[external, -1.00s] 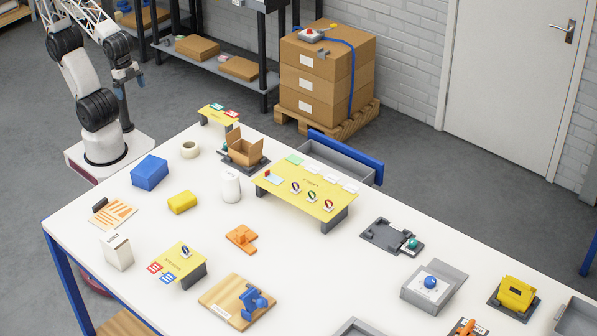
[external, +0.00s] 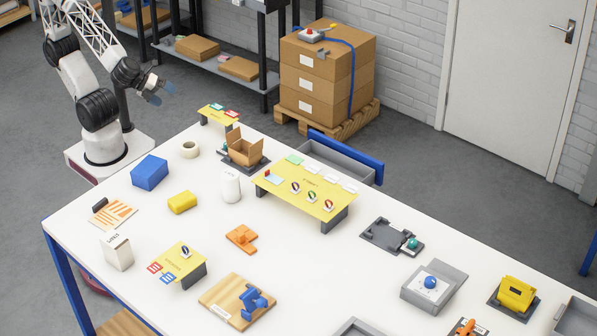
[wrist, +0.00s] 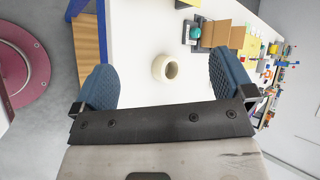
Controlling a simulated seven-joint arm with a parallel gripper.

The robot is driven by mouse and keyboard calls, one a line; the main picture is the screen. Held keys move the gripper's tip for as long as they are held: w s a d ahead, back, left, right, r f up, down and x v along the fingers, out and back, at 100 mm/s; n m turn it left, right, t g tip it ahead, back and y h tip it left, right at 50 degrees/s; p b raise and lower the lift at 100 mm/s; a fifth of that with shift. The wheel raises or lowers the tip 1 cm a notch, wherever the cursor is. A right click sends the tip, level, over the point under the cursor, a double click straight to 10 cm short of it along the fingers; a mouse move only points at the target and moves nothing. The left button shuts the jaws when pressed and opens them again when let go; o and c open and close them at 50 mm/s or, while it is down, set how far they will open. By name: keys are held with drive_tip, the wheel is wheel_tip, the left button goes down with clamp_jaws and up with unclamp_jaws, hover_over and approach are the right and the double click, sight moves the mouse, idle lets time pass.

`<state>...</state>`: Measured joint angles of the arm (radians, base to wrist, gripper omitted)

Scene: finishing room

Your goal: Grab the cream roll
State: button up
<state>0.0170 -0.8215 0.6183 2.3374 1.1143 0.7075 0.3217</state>
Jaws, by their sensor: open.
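The cream roll (external: 190,149) is a short ring of tape standing on the white table near its far left edge, left of the open cardboard box. It also shows in the wrist view (wrist: 165,68), between and beyond my fingers, with nothing touching it. My gripper (external: 160,90) is open and empty, held in the air behind and above the table's far left edge, clear of the roll. In the wrist view its two blue pads (wrist: 165,85) are wide apart.
Near the roll are a blue block (external: 150,173), a yellow block (external: 182,202), a white cylinder (external: 230,186), the open cardboard box (external: 245,149) and a small yellow stand (external: 218,114). The white table (external: 330,265) is bare right around the roll.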

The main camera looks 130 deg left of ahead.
drive_tip(key=w+d+f+m+t, duration=0.1)
drive_tip(key=w+f+m+t, duration=0.4)
drive_tip(key=m, duration=0.5)
drive_tip(key=m+t+h, duration=0.1)
drive_tip(key=m+h, duration=0.2)
drive_tip(key=m, duration=0.6)
approach(189, 145)
drive_tip(key=w, duration=0.2)
drive_tip(key=w+r, duration=0.1)
drive_tip(key=w, duration=0.1)
drive_tip(key=shift+d, duration=0.3)
drive_tip(key=shift+x, duration=1.2)
drive_tip(key=shift+w, duration=0.1)
drive_tip(key=shift+x, duration=2.55)
drive_tip(key=shift+f, duration=0.15)
